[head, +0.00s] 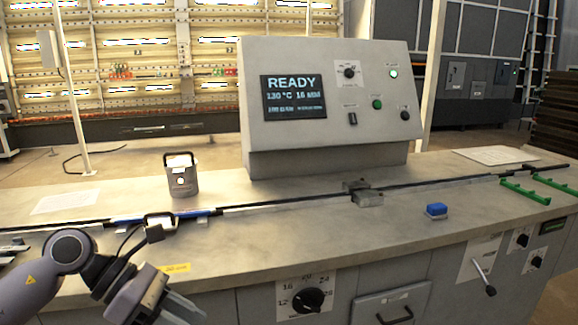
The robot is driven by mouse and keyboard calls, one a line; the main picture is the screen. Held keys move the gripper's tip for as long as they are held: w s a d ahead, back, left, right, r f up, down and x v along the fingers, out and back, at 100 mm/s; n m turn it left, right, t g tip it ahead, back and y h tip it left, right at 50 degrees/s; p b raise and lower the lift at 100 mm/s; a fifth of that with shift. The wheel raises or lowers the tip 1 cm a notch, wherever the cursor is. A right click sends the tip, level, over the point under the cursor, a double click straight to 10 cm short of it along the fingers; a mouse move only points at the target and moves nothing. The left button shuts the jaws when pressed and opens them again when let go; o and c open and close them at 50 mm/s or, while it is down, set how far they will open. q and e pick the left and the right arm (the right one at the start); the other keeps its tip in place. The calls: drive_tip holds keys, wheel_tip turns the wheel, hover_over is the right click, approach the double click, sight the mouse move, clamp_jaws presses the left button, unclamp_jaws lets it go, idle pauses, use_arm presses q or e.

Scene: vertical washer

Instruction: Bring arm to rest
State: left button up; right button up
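My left arm comes in from the lower left, in front of the counter's front edge. My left gripper (186,307) is low in the picture, pointing down and to the right. Its fingertips are near the bottom edge of the picture, and I cannot tell if they are apart. No object shows in it, and it looks clear of the counter (290,240). My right arm and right gripper are not in view.
A control console (325,105) with a screen reading READY stands on the counter. A dial (307,299) and a lever (484,276) stick out from the front panel.

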use_arm(q)
drive_tip(key=s+d+r+n+t+h, duration=0.2)
drive_tip(key=d+n+h, duration=0.5)
drive_tip(key=d+h, duration=0.1)
drive_tip(key=w+a+f+n+t+y+p, duration=0.1)
drive_tip(key=a+f+n+t+y, duration=0.55)
drive_tip(key=n, duration=0.85)
drive_tip(key=w+a+f+n+t+y, duration=0.1)
drive_tip(key=f+n+t+y, duration=0.4)
drive_tip(key=n+t, duration=0.65)
drive_tip(key=s+a+f+n+g+y, duration=0.3)
drive_tip(key=s+f+n+g, duration=0.6)
drive_tip(key=s+f+n, duration=0.4)
wheel_tip(320, 180, down, 4)
drive_tip(key=shift+s+a+f+n+g+y+p, duration=0.15)
drive_tip(key=shift+a+f+n+g+y+p, duration=0.2)
drive_tip(key=shift+n+y, duration=0.35)
drive_tip(key=shift+d+r, duration=0.15)
